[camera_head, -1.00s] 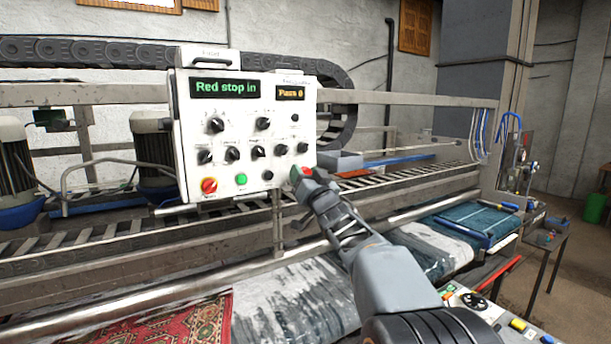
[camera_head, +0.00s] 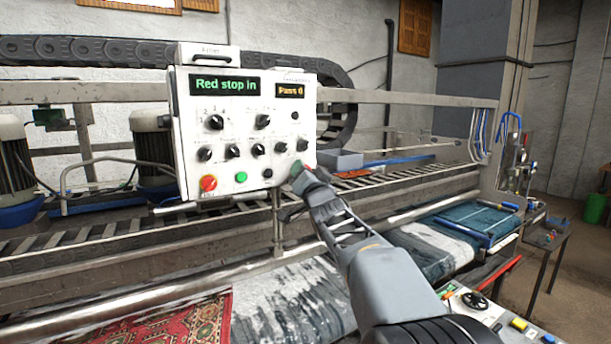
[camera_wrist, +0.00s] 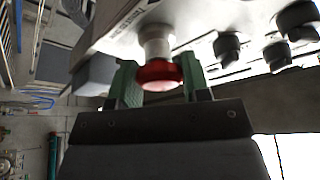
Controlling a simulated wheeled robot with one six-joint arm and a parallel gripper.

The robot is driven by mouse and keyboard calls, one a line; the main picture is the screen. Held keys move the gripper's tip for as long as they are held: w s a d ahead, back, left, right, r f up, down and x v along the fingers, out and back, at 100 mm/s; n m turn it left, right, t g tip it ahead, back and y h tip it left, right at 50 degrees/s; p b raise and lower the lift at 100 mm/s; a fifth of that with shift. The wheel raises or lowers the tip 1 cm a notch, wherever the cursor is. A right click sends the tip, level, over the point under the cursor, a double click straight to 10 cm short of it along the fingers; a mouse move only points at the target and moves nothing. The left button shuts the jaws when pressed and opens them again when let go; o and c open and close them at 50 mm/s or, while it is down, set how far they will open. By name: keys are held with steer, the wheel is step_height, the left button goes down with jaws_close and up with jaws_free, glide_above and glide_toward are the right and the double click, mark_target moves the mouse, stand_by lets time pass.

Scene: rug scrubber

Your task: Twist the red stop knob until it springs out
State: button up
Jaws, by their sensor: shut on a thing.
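The red stop knob (camera_wrist: 158,73) is a round red cap on a pale collar, standing out from the white control panel (camera_head: 245,110). It sits at the panel's lower right corner in the head view, where my gripper mostly hides it. My gripper (camera_head: 301,170) reaches up to that corner. In the wrist view its two green finger pads are on either side of the red cap, shut on it. The panel's green display (camera_head: 224,85) reads "Red stop in".
Black knobs (camera_head: 214,122) cover the panel face. A metal rail and roller conveyor run behind and below. A patterned rug (camera_head: 180,325) lies at the front.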

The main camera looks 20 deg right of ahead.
steer(key=shift+m+g+h+b, duration=0.55)
steer(key=shift+m+h, duration=0.35)
steer(key=shift+m, duration=1.5)
steer(key=o, duration=0.9)
steer(key=b+v, duration=0.4)
steer(key=v, duration=0.9)
steer(key=shift+s+a+b, duration=0.15)
steer(key=shift+s+b, duration=0.2)
steer(key=shift+b, duration=0.05)
